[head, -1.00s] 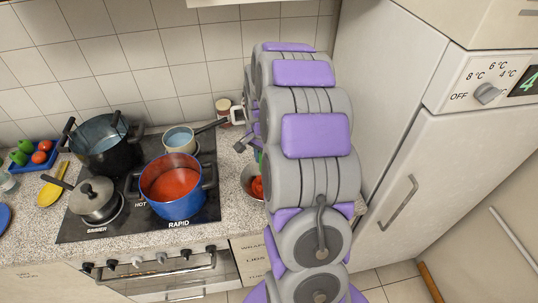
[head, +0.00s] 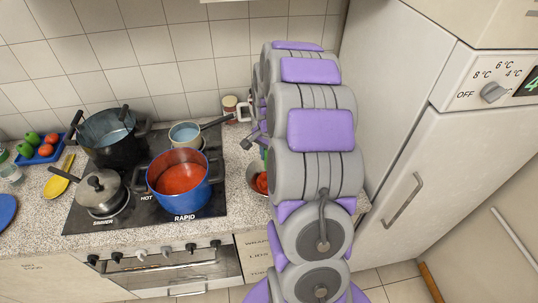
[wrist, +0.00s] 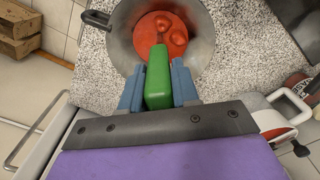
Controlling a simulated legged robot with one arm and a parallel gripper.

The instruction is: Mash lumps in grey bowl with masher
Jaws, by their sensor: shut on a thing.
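The grey bowl (wrist: 122,42) is in the wrist view, on the speckled counter. It holds red mash (wrist: 150,28), with a few rounded red lumps (wrist: 178,36) standing out at the right. My gripper (wrist: 157,76) has its blue fingers on either side of the green masher handle (wrist: 158,82) and is shut on it. The handle reaches over the near part of the bowl. The masher's lower end is hidden or merges with the red mash, so I cannot tell how deep it is. In the head view the bowl (head: 252,181) is mostly hidden behind my arm.
Left of the bowl is a hob with a blue pot (head: 184,203) of red sauce, a black pot (head: 130,153), a lidded pan (head: 101,196) and a small saucepan (head: 187,135). A jar (head: 230,104) stands behind the bowl. The fridge (head: 390,150) closes the right side.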

